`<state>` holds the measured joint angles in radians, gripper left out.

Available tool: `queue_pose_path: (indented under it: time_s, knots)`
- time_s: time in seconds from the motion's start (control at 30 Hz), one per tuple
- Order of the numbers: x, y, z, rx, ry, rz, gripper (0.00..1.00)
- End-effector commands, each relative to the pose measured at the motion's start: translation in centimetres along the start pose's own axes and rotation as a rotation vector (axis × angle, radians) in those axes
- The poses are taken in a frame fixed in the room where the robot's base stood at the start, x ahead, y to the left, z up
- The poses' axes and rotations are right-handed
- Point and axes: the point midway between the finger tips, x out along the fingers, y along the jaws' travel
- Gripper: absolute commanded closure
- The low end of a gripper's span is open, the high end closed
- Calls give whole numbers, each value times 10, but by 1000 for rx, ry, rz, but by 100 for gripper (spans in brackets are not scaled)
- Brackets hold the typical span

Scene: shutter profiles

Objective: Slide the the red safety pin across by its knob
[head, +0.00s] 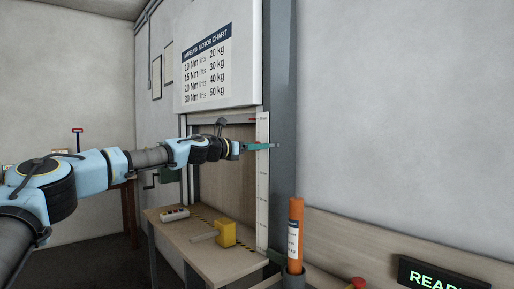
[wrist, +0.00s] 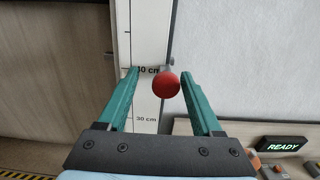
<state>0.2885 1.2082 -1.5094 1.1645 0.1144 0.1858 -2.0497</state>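The red safety pin's round knob (wrist: 166,85) shows in the wrist view, in front of the white measuring scale, near its 40 cm mark. My gripper (wrist: 160,71) is open, with one teal finger on each side of the knob in the picture. I see a gap on both sides, and neither finger appears to touch it. I cannot tell whether the knob is fully between the fingers in depth. In the head view my gripper (head: 274,146) is at the scale and grey post; I cannot make out the knob there. The pin's shaft is mostly hidden behind the knob.
The white scale (head: 262,190) runs vertically beside the grey post (head: 283,120). Below are a wooden table (head: 185,245), a yellow block (head: 226,234) and an orange cylinder (head: 296,210). A READY sign (head: 443,275) is at lower right. The wall to the right is bare.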

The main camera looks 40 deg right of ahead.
Motion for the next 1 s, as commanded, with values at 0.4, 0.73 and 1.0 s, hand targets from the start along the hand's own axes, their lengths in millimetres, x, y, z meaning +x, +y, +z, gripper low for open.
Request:
queue_pose_path:
  time_s: [0.4,0.73,1.0]
  knots:
    - [-12,0,-3,1,1,-2,31]
    - [-75,0,-5,2,2,0,31]
    - [-105,0,-2,1,1,-2,31]
